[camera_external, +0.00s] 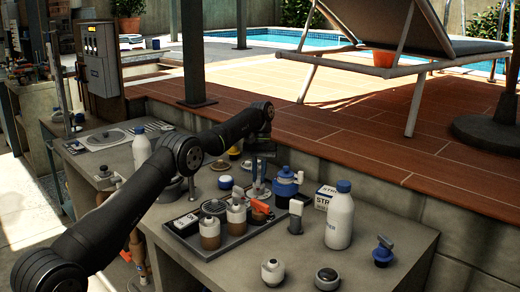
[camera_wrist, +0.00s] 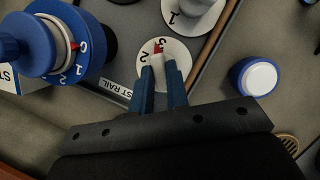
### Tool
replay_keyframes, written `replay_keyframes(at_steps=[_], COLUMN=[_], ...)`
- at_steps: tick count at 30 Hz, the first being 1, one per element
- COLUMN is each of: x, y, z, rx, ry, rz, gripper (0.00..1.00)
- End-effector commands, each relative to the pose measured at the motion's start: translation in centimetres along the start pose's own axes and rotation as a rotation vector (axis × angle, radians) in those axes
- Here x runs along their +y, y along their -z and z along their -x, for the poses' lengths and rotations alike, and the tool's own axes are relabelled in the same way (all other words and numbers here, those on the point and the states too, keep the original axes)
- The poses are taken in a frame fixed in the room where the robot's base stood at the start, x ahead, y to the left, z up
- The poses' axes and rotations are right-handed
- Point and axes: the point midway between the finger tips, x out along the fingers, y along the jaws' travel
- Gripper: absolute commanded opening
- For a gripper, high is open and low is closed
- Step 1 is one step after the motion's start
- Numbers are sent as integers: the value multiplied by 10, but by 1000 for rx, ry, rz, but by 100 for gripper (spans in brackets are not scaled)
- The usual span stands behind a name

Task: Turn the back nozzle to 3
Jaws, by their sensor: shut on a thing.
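In the wrist view a round white dial plate (camera_wrist: 174,49) carries the numbers 2 and 3. A small red pointer (camera_wrist: 157,48) sits right by the 3; I cannot tell if it lines up exactly. My gripper (camera_wrist: 163,72) has its two blue fingers closed on the nozzle at this dial, and they hide most of its body. A "ST RAIL" label is partly covered beside it. In the external view my gripper (camera_external: 259,187) points down at the back end of the dark tray (camera_external: 208,256). Two brown-and-white nozzles (camera_external: 236,216) stand nearer the front of the tray.
A blue valve (camera_external: 286,186) stands close to the right of my gripper; it is large at left in the wrist view (camera_wrist: 85,38). A blue-and-white jar (camera_wrist: 258,77) is nearby. A white bottle (camera_external: 339,217) stands farther right. The bench front right has several small items.

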Motion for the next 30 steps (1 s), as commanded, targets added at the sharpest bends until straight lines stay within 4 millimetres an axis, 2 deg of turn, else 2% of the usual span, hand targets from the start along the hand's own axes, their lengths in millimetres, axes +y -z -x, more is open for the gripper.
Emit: replay_keyframes(at_steps=[1,7,8,10,11,30], x=[-1,-1,-1,-1,-1,0], y=[0,0,0,0,0,0], z=[-8,-8,-8,-8,-8,-4], rx=[-18,-19,-19,-19,-18,-7], ry=[8,8,8,8,8,1], rz=[2,3,3,3,3,5], gripper=[0,0,20,34,36,36])
